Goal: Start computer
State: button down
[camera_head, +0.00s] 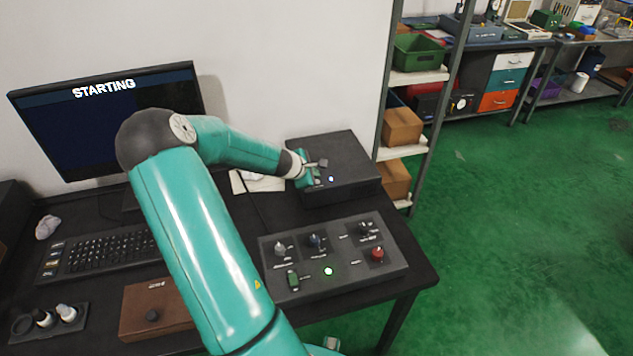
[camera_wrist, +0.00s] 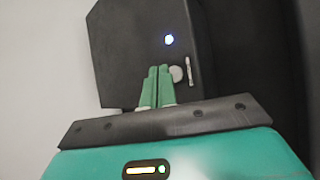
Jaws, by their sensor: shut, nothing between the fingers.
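The black computer box (camera_head: 345,160) sits at the back right of the desk, and a small blue-white light glows on its front. It also shows in the wrist view (camera_wrist: 130,45), with the lit spot (camera_wrist: 169,40) and a round pale button (camera_wrist: 177,74) beside a slim bright bar. The monitor (camera_head: 60,125) at the back left reads "STARTING". My gripper (camera_head: 322,164) is at the front of the box. In the wrist view its green fingers (camera_wrist: 158,72) are together and empty, tips just left of the round button. I cannot tell whether they touch the box.
A control panel (camera_head: 390,262) with knobs, a red button and a lit green lamp stands below the box. A keyboard (camera_head: 100,248), a brown box (camera_head: 150,318) and a small tray (camera_head: 30,335) are at left. A shelf rack (camera_head: 437,110) stands at the right.

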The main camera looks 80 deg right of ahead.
jog(key=shift+r, duration=2.5)
